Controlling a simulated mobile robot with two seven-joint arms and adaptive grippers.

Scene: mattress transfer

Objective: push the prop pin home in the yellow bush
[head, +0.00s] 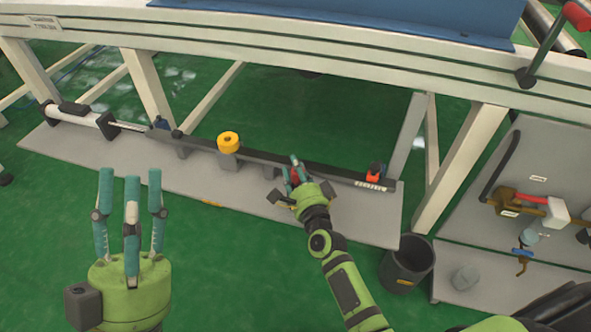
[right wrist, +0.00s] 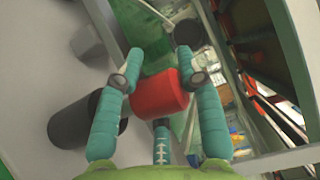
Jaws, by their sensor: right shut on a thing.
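The yellow bush (head: 228,140) is a ring on a grey block, part-way along the dark bar, in the head view. My right gripper (head: 297,174) is to the right of the bush and apart from it, over the bar. Its teal fingers are shut on a red cylinder (right wrist: 160,93), seen in the right wrist view; it appears to be the prop pin, mostly hidden in the head view. A dark cylinder (right wrist: 85,120) shows beside it; I cannot tell if they join. My left gripper (head: 131,190) is open and empty, fingers pointing up, at the lower left.
The dark bar (head: 330,173) lies along a grey plate (head: 180,187) under a beige frame (head: 330,75). An orange-red part (head: 374,172) sits at the bar's right end. A dark bucket (head: 407,264) and a tool board (head: 535,180) stand at right. Green floor is clear between my arms.

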